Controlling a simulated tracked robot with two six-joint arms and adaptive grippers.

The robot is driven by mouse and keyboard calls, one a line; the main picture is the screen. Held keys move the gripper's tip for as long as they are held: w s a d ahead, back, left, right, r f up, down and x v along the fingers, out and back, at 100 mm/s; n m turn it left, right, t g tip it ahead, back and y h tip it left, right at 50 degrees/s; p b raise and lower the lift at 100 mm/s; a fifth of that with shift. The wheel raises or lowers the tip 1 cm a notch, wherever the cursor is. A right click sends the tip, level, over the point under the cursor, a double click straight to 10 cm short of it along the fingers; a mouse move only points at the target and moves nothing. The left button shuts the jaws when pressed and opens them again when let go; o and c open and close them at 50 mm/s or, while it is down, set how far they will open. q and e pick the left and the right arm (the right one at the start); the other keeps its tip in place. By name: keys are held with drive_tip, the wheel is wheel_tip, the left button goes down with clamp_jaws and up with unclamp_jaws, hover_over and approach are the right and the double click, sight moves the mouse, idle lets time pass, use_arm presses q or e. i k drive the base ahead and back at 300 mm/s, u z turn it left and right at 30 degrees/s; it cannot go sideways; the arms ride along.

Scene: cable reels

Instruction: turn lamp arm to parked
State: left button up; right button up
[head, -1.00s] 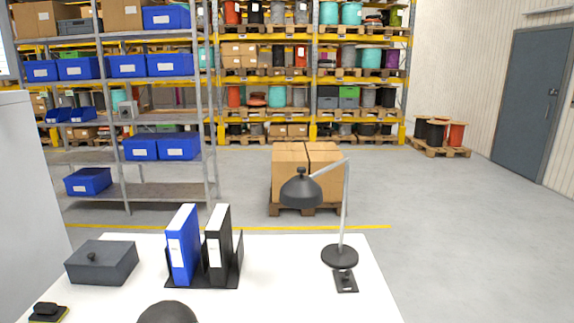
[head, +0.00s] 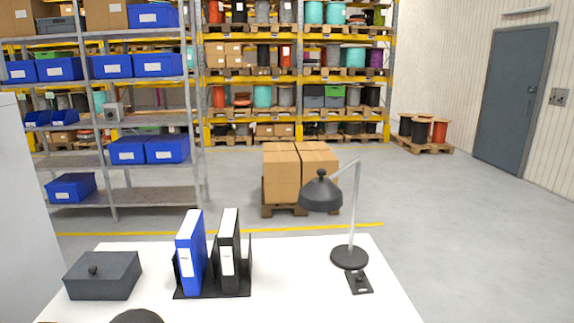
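A desk lamp with a dark grey shade (head: 321,193) stands at the right of the white table (head: 300,285). Its light grey post (head: 353,210) rises from a round black base (head: 349,257). The lamp arm (head: 346,167) reaches from the post top to the left, with the shade at its end. A small black plate with a knob (head: 360,281) lies in front of the base. Neither of my grippers is in view.
A dark grey lidded box (head: 103,276) stands at the table's left. A blue binder (head: 191,255) and a black binder (head: 229,250) stand in a black holder. Cartons on a pallet (head: 290,175) stand on the floor behind the table. The table's right front is clear.

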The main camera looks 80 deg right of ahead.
sight(320, 195)
drive_tip(key=u, duration=0.95)
drive_tip(key=i, duration=0.3)
drive_tip(key=z, duration=2.8)
